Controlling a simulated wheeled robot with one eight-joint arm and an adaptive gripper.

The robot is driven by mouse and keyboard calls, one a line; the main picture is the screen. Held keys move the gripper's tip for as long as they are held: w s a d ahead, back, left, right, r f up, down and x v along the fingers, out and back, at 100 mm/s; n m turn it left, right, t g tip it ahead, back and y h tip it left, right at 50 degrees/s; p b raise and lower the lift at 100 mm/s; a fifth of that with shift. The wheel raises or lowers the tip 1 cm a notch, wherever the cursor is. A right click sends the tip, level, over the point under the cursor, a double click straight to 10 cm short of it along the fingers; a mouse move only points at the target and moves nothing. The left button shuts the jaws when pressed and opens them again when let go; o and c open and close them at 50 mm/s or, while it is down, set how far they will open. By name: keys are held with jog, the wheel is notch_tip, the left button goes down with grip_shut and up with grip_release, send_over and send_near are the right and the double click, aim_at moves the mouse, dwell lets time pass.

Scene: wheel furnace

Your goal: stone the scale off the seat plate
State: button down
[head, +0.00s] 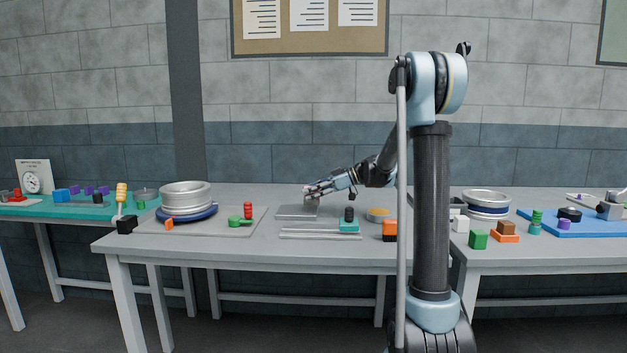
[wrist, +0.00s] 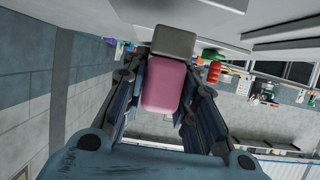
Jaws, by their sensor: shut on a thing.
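My gripper (head: 313,191) is over the middle table and shut on a pink block (wrist: 162,86). In the wrist view the pink block sits between the two fingers, with a grey block (wrist: 174,41) at its far end, looking like a stone with a pink grip. In the head view the grey block (head: 310,204) shows small below the fingers, at a flat grey plate (head: 288,213), likely the seat plate. I cannot tell whether the stone touches the plate. No scale can be made out at this size.
A teal block with a black knob (head: 349,222) and pale bars (head: 318,235) lie in front of the plate. A yellow-topped round dish (head: 379,214) and orange block (head: 390,228) are to the right. A silver wheel (head: 186,197) and green-red piece (head: 246,211) are left.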

jog(key=shift+w+r, duration=0.1)
jog(key=shift+r, duration=2.6)
